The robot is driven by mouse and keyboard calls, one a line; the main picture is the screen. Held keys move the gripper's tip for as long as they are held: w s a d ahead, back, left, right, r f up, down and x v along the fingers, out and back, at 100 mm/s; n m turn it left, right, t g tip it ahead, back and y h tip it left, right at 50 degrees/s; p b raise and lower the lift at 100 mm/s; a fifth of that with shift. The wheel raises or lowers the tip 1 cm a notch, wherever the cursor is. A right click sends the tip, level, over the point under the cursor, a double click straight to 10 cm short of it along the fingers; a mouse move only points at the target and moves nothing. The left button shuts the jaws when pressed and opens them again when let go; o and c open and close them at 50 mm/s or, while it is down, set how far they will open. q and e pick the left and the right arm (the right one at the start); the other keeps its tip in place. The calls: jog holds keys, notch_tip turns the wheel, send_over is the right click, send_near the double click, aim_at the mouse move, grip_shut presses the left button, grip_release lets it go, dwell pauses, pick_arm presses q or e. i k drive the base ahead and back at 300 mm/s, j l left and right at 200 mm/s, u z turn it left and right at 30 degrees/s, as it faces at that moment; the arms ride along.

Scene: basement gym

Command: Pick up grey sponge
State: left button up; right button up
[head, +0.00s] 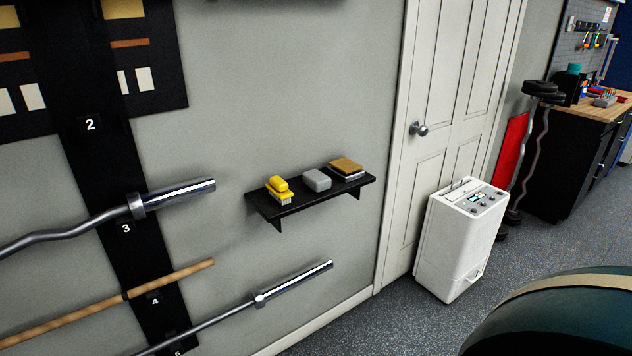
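A grey sponge (317,180) lies on a small black wall shelf (310,201), in the middle of it. A yellow brush (279,189) with pale bristles stands to its left on the same shelf. A flat stack with a tan top (346,166) lies to its right. The sponge is apart from the brush and close to the stack. Neither of my grippers shows in the head view.
Barbells (290,284) and a wooden bar (105,306) on a black rack stick out left of and below the shelf. A white door (437,110) and a white dehumidifier-like unit (458,240) stand to the right. A dark rounded object (560,320) fills the lower right corner. Grey floor lies between.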

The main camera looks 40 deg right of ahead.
aim_at(318, 180)
jog(key=z, duration=1.35)
jog(key=i+l+u, duration=0.1)
jog(key=u, duration=0.45)
jog(key=i+l+u, duration=0.2)
jog(key=l+u, duration=0.25)
jog(key=l, duration=0.15)
jog(key=i+l+u, duration=0.2)
jog(key=l, duration=0.15)
jog(key=i+l+u, duration=0.1)
jog(key=l, duration=0.6)
jog(key=i+l+u, duration=0.1)
jog(key=l, duration=0.6)
jog(key=i+l+u, duration=0.1)
jog(key=l, duration=0.6)
jog(key=i, duration=0.05)
